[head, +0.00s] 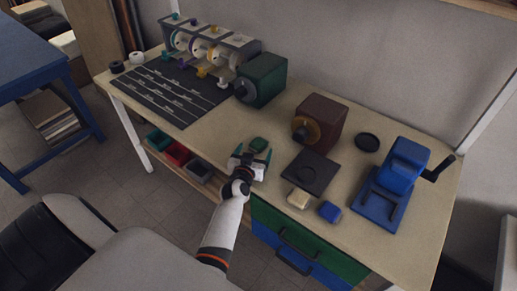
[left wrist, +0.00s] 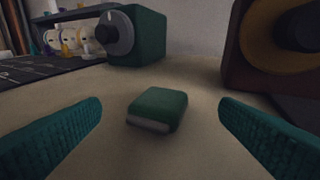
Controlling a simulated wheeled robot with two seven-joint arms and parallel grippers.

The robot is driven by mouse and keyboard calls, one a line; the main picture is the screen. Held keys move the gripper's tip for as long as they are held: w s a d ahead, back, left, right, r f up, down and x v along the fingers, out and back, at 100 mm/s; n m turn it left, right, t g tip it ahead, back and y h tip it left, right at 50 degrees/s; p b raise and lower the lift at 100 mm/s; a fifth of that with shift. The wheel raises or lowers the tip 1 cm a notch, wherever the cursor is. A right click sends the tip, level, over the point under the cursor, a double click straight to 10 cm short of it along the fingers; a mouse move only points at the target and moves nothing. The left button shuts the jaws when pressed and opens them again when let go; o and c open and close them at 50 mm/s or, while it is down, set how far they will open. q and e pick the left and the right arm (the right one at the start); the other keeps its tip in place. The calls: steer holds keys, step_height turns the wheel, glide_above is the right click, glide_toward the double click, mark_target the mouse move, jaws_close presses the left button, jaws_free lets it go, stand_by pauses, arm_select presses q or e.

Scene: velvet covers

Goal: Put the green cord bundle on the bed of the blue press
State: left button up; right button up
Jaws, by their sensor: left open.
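The green cord bundle (head: 258,144) is a small green block with a pale lower edge, lying on the tan workbench. In the left wrist view the green bundle (left wrist: 158,108) lies between and beyond my two teal fingers. My left gripper (head: 251,160) is open and empty, just in front of the bundle and apart from it. The blue press (head: 403,165) stands at the right of the bench, with its flat blue bed (head: 379,205) at its front. My right gripper is not in view.
A dark square plate (head: 311,172) lies between bundle and press, with a cream block (head: 298,198) and a blue block (head: 329,211) in front. A dark red machine (head: 320,121) and a green machine (head: 262,79) stand behind. A black disc (head: 367,142) lies left of the press.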

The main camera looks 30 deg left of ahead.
mark_target(256, 147)
arm_select(q)
steer(key=x, duration=0.1)
steer(key=b+x, duration=0.1)
steer(key=x, duration=0.1)
steer(key=shift+s+a+f, duration=0.15)
steer(key=shift+f, duration=0.1)
steer(key=shift+w, duration=0.3)
steer(key=shift+r, duration=0.15)
steer(key=shift+s, duration=0.1)
steer(key=shift+c, duration=0.4)
steer(key=c, duration=1.2)
